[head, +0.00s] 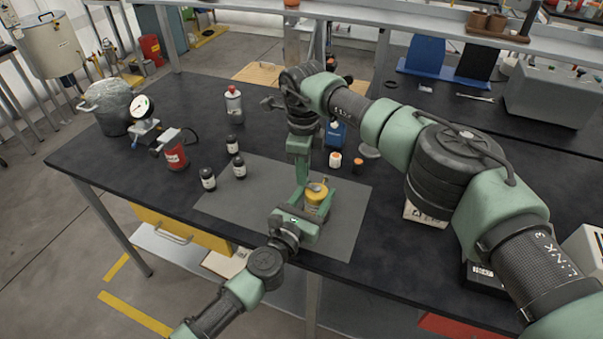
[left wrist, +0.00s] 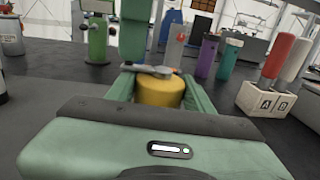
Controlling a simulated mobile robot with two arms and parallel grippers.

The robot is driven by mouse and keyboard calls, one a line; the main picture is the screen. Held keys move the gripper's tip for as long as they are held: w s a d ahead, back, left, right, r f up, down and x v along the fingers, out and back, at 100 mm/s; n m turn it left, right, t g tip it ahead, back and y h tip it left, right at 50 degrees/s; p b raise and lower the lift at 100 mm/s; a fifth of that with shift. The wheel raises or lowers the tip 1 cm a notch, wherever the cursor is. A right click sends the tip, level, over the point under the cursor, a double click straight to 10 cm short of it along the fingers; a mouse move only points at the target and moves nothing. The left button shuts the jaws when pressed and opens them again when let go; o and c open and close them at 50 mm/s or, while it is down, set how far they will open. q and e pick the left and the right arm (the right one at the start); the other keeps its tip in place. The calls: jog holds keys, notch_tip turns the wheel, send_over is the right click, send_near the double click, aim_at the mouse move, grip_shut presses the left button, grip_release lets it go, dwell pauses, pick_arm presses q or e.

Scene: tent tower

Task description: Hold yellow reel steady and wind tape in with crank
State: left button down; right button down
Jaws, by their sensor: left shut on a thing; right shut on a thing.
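The yellow reel (head: 317,199) stands on the grey mat (head: 258,204) near the front of the dark table. In the left wrist view the yellow reel (left wrist: 160,93) sits between the two green fingers of my left gripper (left wrist: 160,88), which is shut around its sides. A grey crank (left wrist: 150,70) lies across the reel's top. My right gripper (head: 304,180) comes down from above at the left side of the reel's top and is shut at the crank's end; its fingertips are partly hidden. I cannot make out the tape.
Several small dark bottles (head: 208,179) stand left on the mat, near a red can (head: 175,157) and a gauge (head: 142,107). A white-and-orange jar (head: 335,160) is behind the reel. A labelled block (left wrist: 266,98) holds red and white cylinders. The front left of the table is clear.

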pick_arm(q)
jog(key=shift+f, duration=0.1)
jog(key=shift+d, duration=0.1)
jog(key=shift+a, duration=0.2)
pick_arm(e)
jog(key=s+d+m, duration=0.1)
jog(key=d+m, duration=0.2)
jog(key=m, duration=1.4)
jog(key=s+d+m, duration=0.1)
jog(key=d+m, duration=0.3)
jog(key=m, duration=1.2)
jog(key=shift+s+d+m, duration=0.15)
jog(key=shift+s+m, duration=0.05)
jog(key=shift+m, duration=0.2)
